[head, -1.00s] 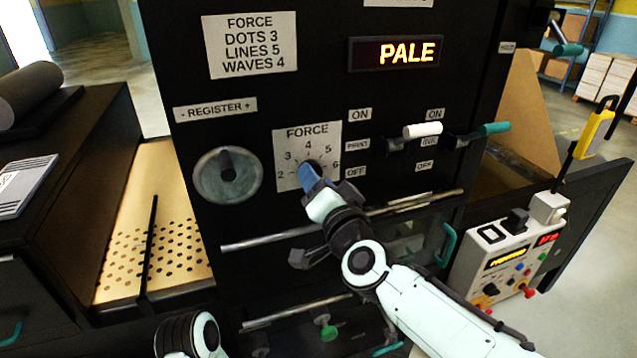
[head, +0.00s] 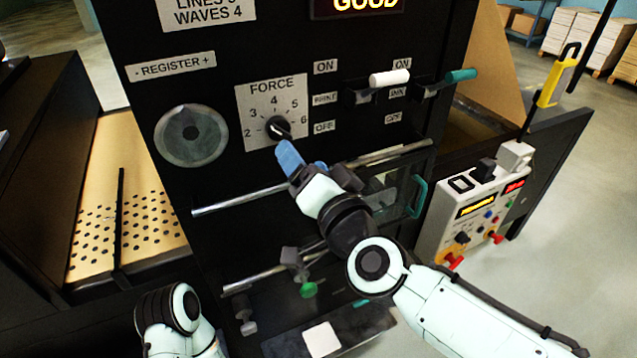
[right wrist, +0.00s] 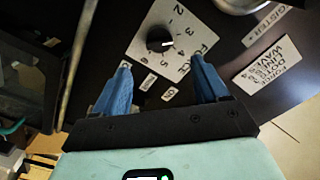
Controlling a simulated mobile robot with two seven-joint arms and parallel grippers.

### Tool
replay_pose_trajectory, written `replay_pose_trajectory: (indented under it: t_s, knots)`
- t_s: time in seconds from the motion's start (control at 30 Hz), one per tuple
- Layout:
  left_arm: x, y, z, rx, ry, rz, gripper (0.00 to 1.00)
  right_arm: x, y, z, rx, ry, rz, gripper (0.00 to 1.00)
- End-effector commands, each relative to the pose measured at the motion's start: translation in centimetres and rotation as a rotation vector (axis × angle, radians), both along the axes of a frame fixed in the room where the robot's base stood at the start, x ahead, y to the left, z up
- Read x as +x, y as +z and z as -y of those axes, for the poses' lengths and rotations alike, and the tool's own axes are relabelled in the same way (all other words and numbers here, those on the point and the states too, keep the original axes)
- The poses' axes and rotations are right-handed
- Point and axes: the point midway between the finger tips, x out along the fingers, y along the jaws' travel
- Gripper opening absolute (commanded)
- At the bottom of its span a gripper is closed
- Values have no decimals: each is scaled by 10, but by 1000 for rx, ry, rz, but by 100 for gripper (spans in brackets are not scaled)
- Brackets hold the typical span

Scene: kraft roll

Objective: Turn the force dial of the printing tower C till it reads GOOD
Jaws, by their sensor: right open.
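The force dial (head: 277,128) is a black knob on a white scale plate marked FORCE with numbers from 2 to 6. It also shows in the right wrist view (right wrist: 160,40). The display (head: 360,5) above, cut by the top edge, reads GOOD. My right gripper (head: 288,155) has blue fingers and is just below and to the right of the dial, apart from it. In the right wrist view my right gripper (right wrist: 163,80) is open and empty, its fingers spread with the dial beyond them. At the bottom left of the head view is part of my left arm; its gripper is not visible.
The register dial (head: 191,135) is left of the force plate. A white-handled lever (head: 389,78) and a teal-handled lever (head: 460,75) stick out at right. A metal bar (head: 310,180) crosses below. A control box (head: 474,215) stands at lower right.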

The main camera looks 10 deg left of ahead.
Motion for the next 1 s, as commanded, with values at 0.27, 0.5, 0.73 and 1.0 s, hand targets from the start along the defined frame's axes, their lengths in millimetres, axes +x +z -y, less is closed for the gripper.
replay_pose_trajectory:
  t_s: [0.27,0.5,0.73,1.0]
  knots:
    - [1,1,0,0,0,1,0,-36,1,25,0,-1,1,73]
    - [1,1,0,0,0,1,0,-43,0,28,-1,1,0,73]
    - [1,1,0,0,0,1,0,-42,0,28,-1,1,0,73]
    - [1,1,0,0,0,1,0,-24,-39,29,-61,-20,-50,73]
